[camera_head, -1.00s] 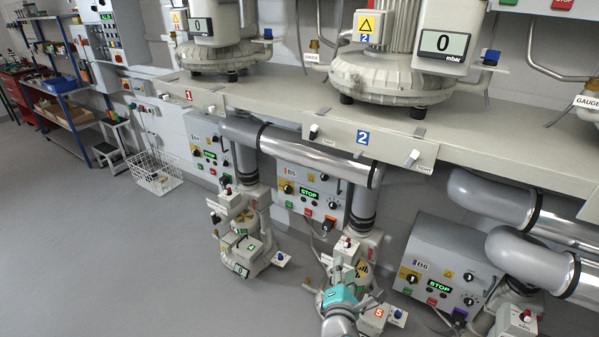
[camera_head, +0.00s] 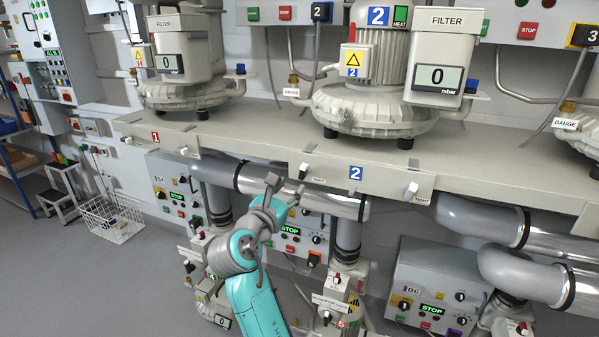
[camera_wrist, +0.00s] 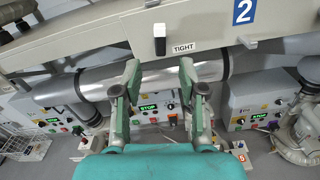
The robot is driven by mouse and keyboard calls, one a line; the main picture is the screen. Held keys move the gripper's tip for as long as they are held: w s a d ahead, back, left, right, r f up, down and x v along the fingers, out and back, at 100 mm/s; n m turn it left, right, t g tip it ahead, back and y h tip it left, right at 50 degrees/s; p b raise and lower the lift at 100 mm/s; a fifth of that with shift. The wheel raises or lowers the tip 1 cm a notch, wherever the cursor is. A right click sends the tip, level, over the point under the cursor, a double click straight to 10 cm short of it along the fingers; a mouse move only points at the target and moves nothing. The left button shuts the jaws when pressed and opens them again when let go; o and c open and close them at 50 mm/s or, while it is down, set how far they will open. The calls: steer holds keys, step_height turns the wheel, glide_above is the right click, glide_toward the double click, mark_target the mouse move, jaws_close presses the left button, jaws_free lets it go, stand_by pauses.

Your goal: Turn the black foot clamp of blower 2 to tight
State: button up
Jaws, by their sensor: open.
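In the wrist view a foot clamp (camera_wrist: 160,40), pale above and black at its lower end, is on the shelf's front edge, left of the blue 2 plate (camera_wrist: 243,12). A TIGHT label (camera_wrist: 184,47) is just right of it. In the head view this clamp (camera_head: 303,171) is small, left of the 2 plate (camera_head: 355,172), and its colour is hard to tell. My gripper (camera_wrist: 160,68) is open and empty, its fingertips below the clamp in the picture and apart from it. In the head view my gripper (camera_head: 286,189) is in front of the shelf edge.
A pale clamp (camera_head: 411,190) is right of the 2 plate. Blower 2 (camera_head: 375,108) stands on the shelf above. A silver pipe (camera_head: 335,202) runs under the shelf behind my gripper. Control box B6 (camera_head: 440,285) is lower right. Open floor lies left.

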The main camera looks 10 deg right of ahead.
mark_target(301, 174)
steer(key=x, duration=0.9)
steer(key=shift+w+d, duration=0.2)
steer(key=shift+w, duration=0.05)
steer(key=shift+c, duration=0.3)
jaws_close()
